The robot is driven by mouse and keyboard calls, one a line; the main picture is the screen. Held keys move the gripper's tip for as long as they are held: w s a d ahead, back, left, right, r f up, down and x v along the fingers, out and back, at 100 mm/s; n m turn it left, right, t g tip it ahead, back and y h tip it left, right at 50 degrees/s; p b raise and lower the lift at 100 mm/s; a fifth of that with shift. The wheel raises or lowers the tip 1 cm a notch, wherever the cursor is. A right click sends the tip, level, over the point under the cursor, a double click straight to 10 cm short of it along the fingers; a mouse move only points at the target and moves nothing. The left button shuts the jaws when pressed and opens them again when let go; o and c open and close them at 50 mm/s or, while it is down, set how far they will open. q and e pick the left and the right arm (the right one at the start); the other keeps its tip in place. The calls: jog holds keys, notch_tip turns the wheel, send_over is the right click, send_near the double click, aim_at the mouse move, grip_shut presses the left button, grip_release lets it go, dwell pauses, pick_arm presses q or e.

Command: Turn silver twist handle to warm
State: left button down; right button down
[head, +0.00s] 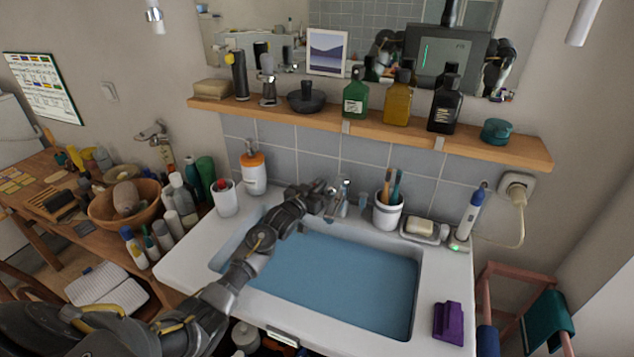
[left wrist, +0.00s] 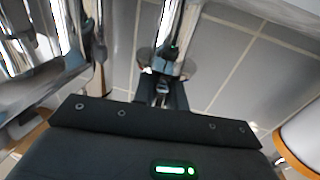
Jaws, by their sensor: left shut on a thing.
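My left gripper (head: 326,190) reaches over the back left of the sink (head: 448,285) to the chrome tap (head: 344,186). In the left wrist view, the dark jaws of my left gripper (left wrist: 163,90) are closed on a shiny silver handle (left wrist: 176,45), with metal on both sides of it. In the head view my gripper covers most of the handle, so I cannot tell how far it is turned. No warm or cold mark is readable. My right gripper is not in view, apart from a possible reflection in the mirror.
Blue-looking water or basin fills the sink. A brush cup (head: 388,212) and soap dish (head: 424,230) stand right of the tap. An orange-topped dispenser (head: 254,170) and white cup (head: 226,198) stand left. A wooden shelf (head: 330,121) with bottles runs above.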

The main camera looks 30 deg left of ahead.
pick_arm(q)
jog(key=shift+n+y, duration=0.9)
jog(key=shift+y, duration=0.5)
jog(key=c, duration=1.4)
grip_release()
jog(key=shift+c, duration=0.2)
jog(key=s+d+b, duration=0.1)
jog(key=s, duration=0.9)
jog(key=shift+s, duration=0.4)
